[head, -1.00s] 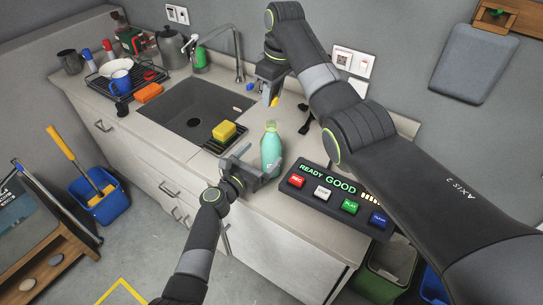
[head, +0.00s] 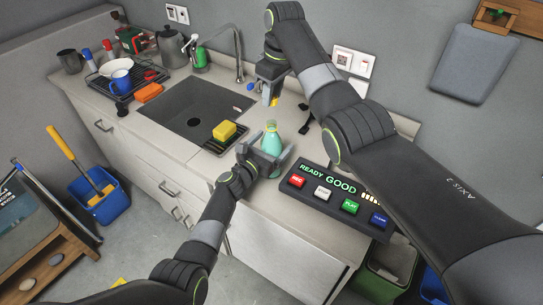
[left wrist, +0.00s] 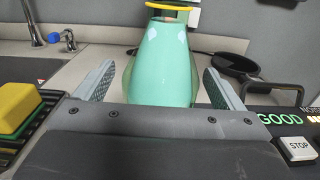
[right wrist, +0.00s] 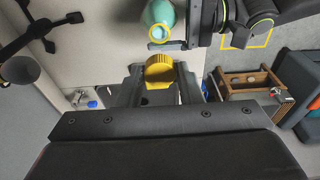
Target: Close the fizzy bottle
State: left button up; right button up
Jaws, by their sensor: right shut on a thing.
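My left gripper (head: 269,157) is open around the bottle, with gaps visible on both sides. My right gripper (head: 271,98) is shut on the yellow cap (right wrist: 160,72), above the counter and behind the bottle. The bottle's neck and mouth also show in the right wrist view (right wrist: 158,14), apart from the cap.
The button panel (head: 340,197) lies right of the bottle. A yellow sponge (head: 224,130) rests on a dark ribbed mat at the left, beside the sink (head: 190,105).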

pick_arm(q)
jog(key=c, duration=1.4)
jog(key=shift+c, duration=0.2)
pick_arm(e)
send_over(272, 123)
jog(key=shift+d+f, duration=0.1)
jog(key=shift+f, duration=2.35)
jog(key=shift+f, duration=0.9)
jog(key=shift+s+f, duration=0.1)
jog(key=shift+f, duration=0.5)
